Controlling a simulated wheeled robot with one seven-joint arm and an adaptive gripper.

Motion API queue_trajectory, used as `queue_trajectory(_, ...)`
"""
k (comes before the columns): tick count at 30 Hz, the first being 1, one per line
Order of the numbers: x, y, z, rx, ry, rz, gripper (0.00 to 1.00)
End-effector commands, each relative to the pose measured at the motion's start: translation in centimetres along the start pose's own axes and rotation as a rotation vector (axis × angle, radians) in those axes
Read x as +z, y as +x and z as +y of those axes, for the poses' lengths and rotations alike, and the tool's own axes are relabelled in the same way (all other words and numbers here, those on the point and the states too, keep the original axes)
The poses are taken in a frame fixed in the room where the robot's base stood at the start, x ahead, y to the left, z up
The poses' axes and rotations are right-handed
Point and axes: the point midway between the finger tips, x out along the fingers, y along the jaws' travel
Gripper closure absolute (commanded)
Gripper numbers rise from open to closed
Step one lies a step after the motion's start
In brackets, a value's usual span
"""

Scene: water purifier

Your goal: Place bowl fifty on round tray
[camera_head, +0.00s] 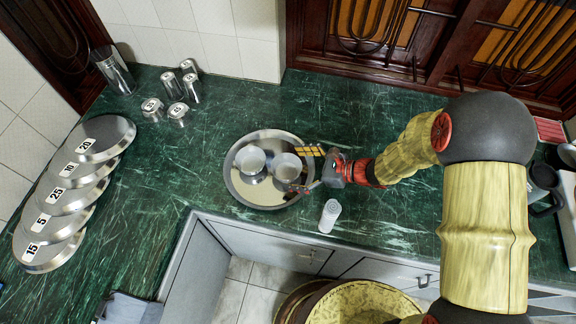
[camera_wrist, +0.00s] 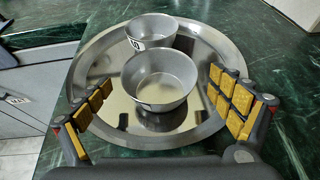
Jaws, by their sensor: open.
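The round tray (camera_head: 240,186) is a shiny metal dish on the green counter; it fills much of the wrist view (camera_wrist: 110,52). Two metal bowls stand upright on it side by side. The left bowl (camera_head: 250,160) is the farther one in the wrist view (camera_wrist: 155,24); its white label is partly readable and ends in 0. The right bowl (camera_head: 286,166) is the nearer one in the wrist view (camera_wrist: 160,76); I cannot read its number. My gripper (camera_head: 308,168) is open and empty at the tray's right side, its fingers apart on either side of the right bowl, not gripping it.
Overlapping numbered metal plates (camera_head: 68,197) lie at the left. Several metal cups (camera_head: 178,112) and a tall metal container (camera_head: 114,70) stand at the back left. A white cylinder (camera_head: 329,216) stands near the front counter edge, below my gripper. The counter between plates and tray is clear.

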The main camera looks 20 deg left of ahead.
Motion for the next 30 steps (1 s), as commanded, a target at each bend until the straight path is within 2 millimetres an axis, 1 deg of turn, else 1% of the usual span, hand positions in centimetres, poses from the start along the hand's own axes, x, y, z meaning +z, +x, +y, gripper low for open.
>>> queue_trajectory(1, 0.2, -1.3, -0.2, -0.005, 0.001, 0.000, 0.07)
queue_trajectory(6, 0.3, -4.9, -0.2, -0.005, 0.001, 0.000, 0.07)
queue_trajectory(9, 0.2, -6.8, -0.1, -0.004, 0.001, 0.001, 0.07)
queue_trajectory(12, 0.1, -8.1, -0.1, -0.003, 0.000, 0.001, 0.07)
queue_trajectory(15, 0.1, -9.0, -0.1, -0.002, 0.000, 0.000, 0.07)
queue_trajectory(18, 0.1, -9.5, 0.0, -0.001, -0.001, 0.000, 0.07)
queue_trajectory(30, 0.0, -9.6, 0.0, 0.000, -0.001, 0.001, 0.07)
